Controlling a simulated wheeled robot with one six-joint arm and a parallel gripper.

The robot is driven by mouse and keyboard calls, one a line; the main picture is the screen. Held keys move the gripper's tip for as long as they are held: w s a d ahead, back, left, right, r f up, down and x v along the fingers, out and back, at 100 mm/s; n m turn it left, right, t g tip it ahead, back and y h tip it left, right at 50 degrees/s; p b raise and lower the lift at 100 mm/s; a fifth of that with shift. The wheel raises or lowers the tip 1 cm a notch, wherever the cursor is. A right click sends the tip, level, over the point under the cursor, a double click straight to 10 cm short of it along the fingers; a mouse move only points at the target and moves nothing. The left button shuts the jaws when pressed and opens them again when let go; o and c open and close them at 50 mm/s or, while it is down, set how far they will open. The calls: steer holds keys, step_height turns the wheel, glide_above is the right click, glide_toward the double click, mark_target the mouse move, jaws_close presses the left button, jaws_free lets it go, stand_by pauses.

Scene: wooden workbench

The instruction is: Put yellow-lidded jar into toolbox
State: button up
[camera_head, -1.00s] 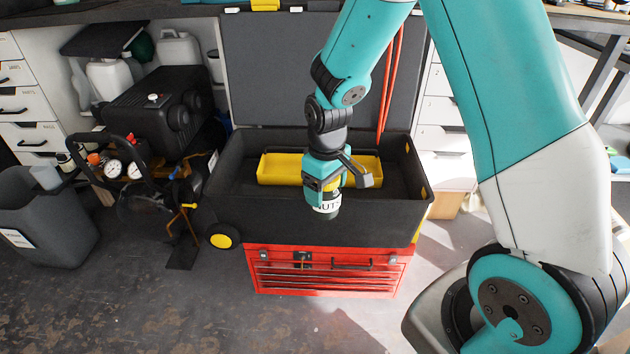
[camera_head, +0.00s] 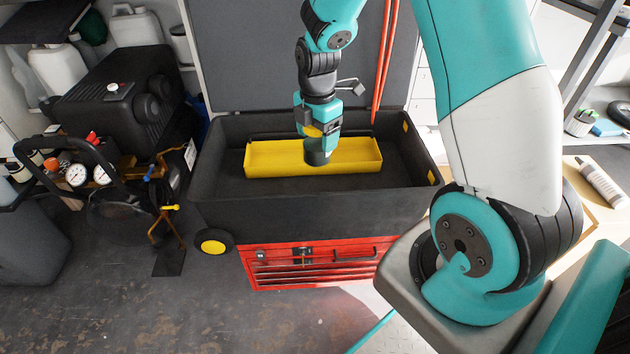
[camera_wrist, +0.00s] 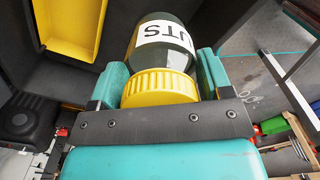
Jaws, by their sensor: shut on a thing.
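The jar (camera_head: 317,157) is dark with a yellow lid; in the wrist view the lid (camera_wrist: 160,86) and a white label ending in "UTS" show. My gripper (camera_head: 318,130) is shut on it at the lid, one finger on each side, with the jar's body hanging below. The toolbox (camera_head: 300,207) is a large black wheeled case with its lid raised. The jar appears over the toolbox's opening, in front of the yellow tray (camera_head: 267,162) inside. Its exact height above the tray or floor is hard to tell.
A red drawer chest (camera_head: 310,262) sits under the toolbox front. A black compressor (camera_head: 115,110) with gauges stands close on the left. Orange-red cords (camera_head: 383,70) hang by the raised lid. The toolbox floor in front of the tray is bare.

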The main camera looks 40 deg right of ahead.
step_height(320, 180, down, 14)
steer(key=b, duration=0.3)
steer(key=shift+f+b, duration=0.1)
steer(key=shift+b, duration=0.2)
steer(key=o, duration=1.2)
steer(key=shift+f, duration=0.1)
steer(key=shift+o, duration=0.2)
steer(key=shift+a, duration=0.1)
